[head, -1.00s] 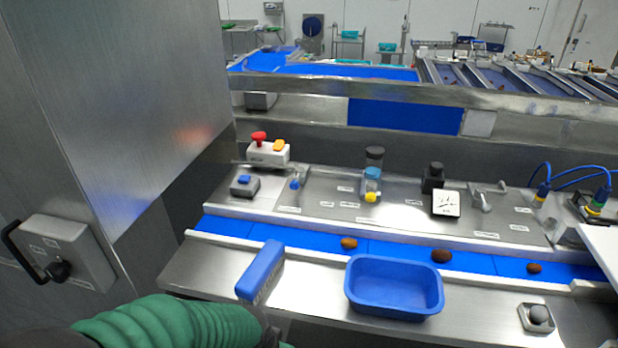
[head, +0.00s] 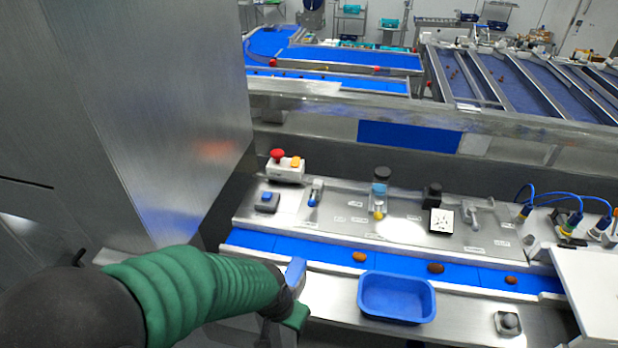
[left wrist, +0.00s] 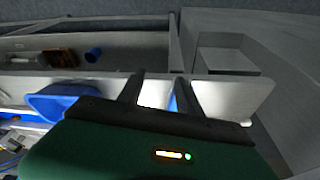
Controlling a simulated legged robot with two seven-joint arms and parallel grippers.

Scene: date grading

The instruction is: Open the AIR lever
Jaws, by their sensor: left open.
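On the steel panel in the head view are a small blue-handled lever (head: 315,193) at the left and a plain metal lever (head: 472,213) at the right. The panel labels are too small to read, so I cannot tell which lever is AIR. My left arm comes in low from the left and ends in front of the belt, well short of both levers. My left gripper shows in the left wrist view (left wrist: 160,82), its two dark fingers apart, with no object clearly held. In the head view the fingers are mostly hidden. My right gripper is not seen.
A blue tray (head: 398,318) and a partly hidden blue block (head: 294,271) stand at the front ledge. Dates lie on the blue belt (head: 470,275). A tall steel cabinet (head: 150,110) bounds the left.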

